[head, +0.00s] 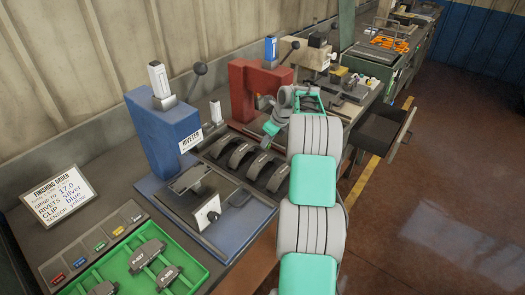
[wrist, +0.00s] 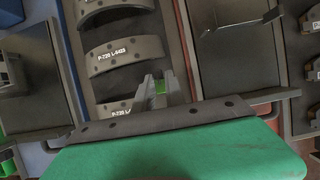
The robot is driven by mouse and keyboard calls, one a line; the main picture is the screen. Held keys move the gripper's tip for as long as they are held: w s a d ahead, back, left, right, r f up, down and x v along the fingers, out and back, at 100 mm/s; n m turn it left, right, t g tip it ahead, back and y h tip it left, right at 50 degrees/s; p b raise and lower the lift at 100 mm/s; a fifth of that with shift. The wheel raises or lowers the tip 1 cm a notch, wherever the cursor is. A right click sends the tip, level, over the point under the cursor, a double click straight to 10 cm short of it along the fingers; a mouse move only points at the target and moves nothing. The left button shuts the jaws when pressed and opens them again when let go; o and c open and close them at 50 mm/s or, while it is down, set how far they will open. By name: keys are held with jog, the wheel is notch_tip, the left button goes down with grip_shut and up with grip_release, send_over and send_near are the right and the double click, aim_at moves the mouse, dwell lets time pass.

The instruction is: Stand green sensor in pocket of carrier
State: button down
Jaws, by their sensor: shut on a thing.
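In the head view my gripper (head: 268,130) is above the bench near the far end of the row of dark brake shoes (head: 240,155).
A blue riveter (head: 170,140) and a red press (head: 245,90) stand at the back of the bench. A grey fixture (head: 190,180) stands in front of the riveter. A green tray (head: 200,260) with shoes and an order card (head: 57,194) are at the near left. The floor at right is clear.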

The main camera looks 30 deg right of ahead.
jog(key=x, duration=0.1)
jog(key=p+x, duration=0.1)
jog(key=x, duration=0.2)
jog(key=shift+s+a+f, duration=0.2)
jog(key=shift+a+f, duration=0.05)
jog(key=shift+a, duration=0.15)
jog(key=shift+f, duration=0.35)
jog(key=shift+f, duration=0.15)
jog(key=c, duration=1.4)
grip_release()
jog(key=shift+d, duration=0.1)
